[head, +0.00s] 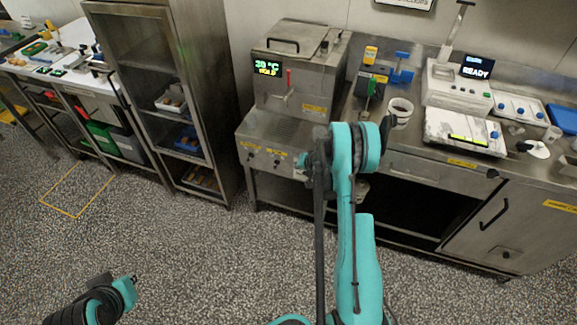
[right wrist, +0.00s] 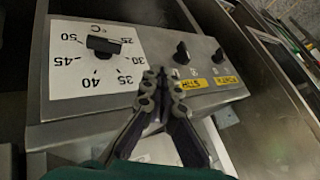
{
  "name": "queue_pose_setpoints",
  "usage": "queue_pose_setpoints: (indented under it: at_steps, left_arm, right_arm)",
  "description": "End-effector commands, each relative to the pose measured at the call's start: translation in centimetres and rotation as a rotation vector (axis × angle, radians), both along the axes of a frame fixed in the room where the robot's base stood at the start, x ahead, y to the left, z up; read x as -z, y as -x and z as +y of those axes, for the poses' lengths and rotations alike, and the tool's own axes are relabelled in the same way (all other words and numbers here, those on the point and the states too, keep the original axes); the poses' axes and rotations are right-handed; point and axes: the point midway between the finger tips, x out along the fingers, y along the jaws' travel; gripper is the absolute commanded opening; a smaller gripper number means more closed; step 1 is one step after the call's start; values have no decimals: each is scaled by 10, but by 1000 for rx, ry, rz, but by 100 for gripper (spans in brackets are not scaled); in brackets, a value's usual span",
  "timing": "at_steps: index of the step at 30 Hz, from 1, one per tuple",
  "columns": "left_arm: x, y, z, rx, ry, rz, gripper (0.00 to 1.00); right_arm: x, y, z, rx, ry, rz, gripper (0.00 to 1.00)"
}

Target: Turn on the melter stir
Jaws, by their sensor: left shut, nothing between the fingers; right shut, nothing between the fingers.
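The melter (head: 290,70) is a steel box on a steel stand, its display reading 30 °C HOLD. Two dark knobs with yellow labels show on its lower front panel (head: 262,150). In the right wrist view the panel has a dial knob (right wrist: 103,45) on a white temperature scale, and two smaller black knobs, a nearer one (right wrist: 182,51) and a farther one (right wrist: 219,55). My right gripper (right wrist: 161,76) is shut and empty, its tips in front of the panel between the dial and the nearer knob; contact is unclear. My left gripper (head: 132,280) is low at left, shut, over the floor.
A steel rack (head: 165,90) stands left of the melter. A counter (head: 420,150) to the right holds a cup (head: 400,112), a scale reading READY and trays. The floor in front is clear. My right arm hides the panel's right part in the head view.

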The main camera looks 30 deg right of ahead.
Motion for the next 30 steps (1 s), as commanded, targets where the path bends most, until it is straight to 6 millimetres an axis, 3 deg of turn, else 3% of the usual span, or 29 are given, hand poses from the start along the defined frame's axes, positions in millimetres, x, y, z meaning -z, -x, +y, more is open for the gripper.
queue_pose_setpoints:
  at_steps: [14,21,30]
  left_arm:
    - [38,0,0,0,0,0,0]
    - [49,0,0,0,0,0,0]
    - [50,0,0,0,0,0,0]
  right_arm:
    - [76,-60,2,0,-1,-1,0]
    - [69,-84,23,-2,0,0,0]
    - [66,-90,28,0,0,0,0]
